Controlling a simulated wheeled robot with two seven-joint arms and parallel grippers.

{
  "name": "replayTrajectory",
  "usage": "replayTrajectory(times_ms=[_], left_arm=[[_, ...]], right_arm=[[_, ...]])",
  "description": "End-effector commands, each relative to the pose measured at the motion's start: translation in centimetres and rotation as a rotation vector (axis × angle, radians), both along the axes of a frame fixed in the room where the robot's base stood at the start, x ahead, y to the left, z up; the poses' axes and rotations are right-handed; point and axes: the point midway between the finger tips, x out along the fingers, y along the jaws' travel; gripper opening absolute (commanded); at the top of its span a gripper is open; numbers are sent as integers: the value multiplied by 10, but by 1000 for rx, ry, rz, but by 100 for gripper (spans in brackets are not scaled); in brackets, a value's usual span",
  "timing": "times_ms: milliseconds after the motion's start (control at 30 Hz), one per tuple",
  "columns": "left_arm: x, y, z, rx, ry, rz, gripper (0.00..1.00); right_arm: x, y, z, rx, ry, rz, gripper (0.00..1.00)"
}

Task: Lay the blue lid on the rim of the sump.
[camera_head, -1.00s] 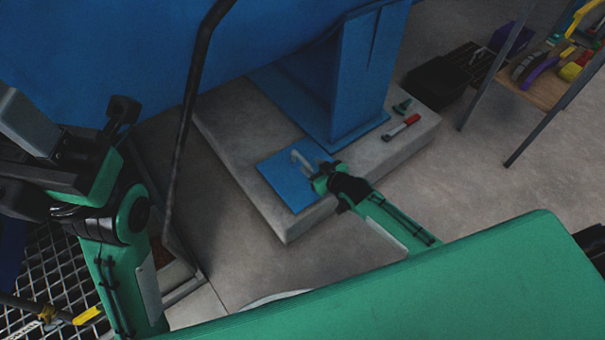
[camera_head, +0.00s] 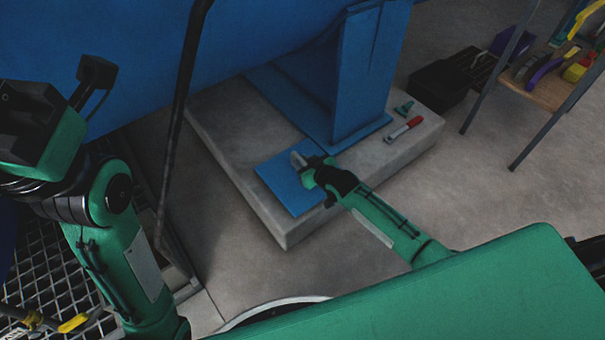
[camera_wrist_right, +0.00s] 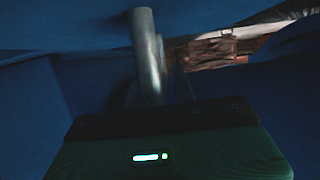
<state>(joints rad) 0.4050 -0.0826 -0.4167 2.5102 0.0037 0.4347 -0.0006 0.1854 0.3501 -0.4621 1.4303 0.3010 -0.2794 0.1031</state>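The blue lid (camera_head: 290,190) is a flat square plate with a pale grey handle (camera_head: 297,159). It lies on the concrete plinth beside the blue support. My right gripper (camera_head: 312,168) is over the lid at the handle and hides part of it. In the right wrist view a grey bar (camera_wrist_right: 147,55), which looks like the handle, rises just beyond the gripper body; whether the fingers grip it is unclear. My left gripper (camera_head: 45,105) is raised at the left, its fingers not clear. I cannot identify the sump with certainty.
Floor grating (camera_head: 45,275) holds yellow-handled tools. A shelf (camera_head: 545,90) stands right.

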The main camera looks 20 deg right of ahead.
Motion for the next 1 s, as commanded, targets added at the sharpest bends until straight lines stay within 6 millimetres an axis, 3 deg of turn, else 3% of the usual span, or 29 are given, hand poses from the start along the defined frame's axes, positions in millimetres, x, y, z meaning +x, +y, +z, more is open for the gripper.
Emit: replayTrajectory(times_ms=[33,133,1000], left_arm=[[0,0,0,0,0,0,44],[0,0,0,0,0,0,44],[0,0,0,0,0,0,44]], right_arm=[[0,0,0,0,0,0,16],[0,0,0,0,0,0,0],[0,0,0,0,0,0,0]])
